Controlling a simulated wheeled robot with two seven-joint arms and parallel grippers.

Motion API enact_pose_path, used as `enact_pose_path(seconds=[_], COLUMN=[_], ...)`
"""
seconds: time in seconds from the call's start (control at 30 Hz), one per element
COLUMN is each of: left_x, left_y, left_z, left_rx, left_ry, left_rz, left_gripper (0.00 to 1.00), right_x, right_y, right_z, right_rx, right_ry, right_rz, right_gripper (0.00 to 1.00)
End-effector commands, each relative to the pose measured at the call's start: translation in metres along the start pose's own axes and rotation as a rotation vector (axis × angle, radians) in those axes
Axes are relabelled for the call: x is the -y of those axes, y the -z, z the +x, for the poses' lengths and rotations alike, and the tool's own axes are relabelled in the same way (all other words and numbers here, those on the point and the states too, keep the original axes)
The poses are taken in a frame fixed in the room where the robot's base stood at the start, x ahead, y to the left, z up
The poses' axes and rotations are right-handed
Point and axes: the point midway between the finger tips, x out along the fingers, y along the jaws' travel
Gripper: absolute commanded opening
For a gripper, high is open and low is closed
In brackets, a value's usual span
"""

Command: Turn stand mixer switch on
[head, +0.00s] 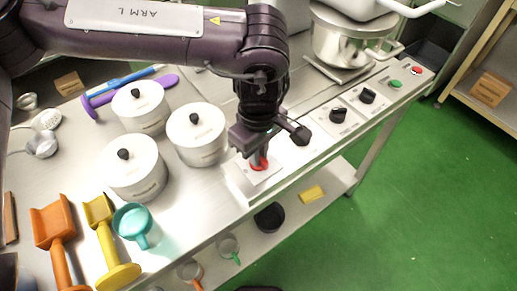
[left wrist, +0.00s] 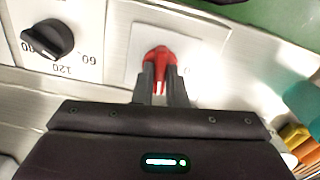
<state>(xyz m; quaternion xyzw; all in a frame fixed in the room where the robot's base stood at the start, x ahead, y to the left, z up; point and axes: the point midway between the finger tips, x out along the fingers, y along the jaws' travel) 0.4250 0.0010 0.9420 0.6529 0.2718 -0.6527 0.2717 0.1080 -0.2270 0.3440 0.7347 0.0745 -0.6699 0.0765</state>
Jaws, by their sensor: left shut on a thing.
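The stand mixer's red switch (head: 260,164) sits on a pale square plate (head: 262,176) at the front edge of the steel counter. In the left wrist view the red switch (left wrist: 160,56) shows between and just beyond the fingertips. My left gripper (head: 257,157) points down onto it, and in the left wrist view the gripper (left wrist: 161,78) is shut on the red switch. The fingers hide part of the switch and its markings. My right gripper is not in view.
Black knobs (head: 338,115) (head: 367,96), a green button (head: 395,84) and a red button (head: 416,71) line the panel to the right. White lidded canisters (head: 196,134) stand left of the gripper. Scoops (head: 57,226) and a teal cup (head: 133,222) lie at front left. A steel pot (head: 345,42) stands behind.

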Motion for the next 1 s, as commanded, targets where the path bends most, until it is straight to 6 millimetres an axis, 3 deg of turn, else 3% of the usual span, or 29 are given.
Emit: enact_pose_path(seconds=[0.33,0.9,0.93,1.0], left_x=[-0.0009,-0.0008,-0.0008,-0.0008], left_y=[-0.0003,-0.0004,-0.0004,-0.0004], left_z=[-0.0011,-0.0011,-0.0011,-0.0010], left_rx=[0.002,0.001,0.001,0.001], left_ry=[-0.003,-0.003,-0.003,-0.003], left_rz=[0.147,0.178,0.178,0.177], left_gripper=[0.00,0.00,0.14,0.23], right_x=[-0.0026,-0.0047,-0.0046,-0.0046], right_y=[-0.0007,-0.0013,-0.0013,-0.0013], right_z=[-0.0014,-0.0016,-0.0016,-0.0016], right_rx=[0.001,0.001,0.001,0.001], right_ry=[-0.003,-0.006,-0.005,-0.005], right_rz=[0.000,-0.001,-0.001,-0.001], right_gripper=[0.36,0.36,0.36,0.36])
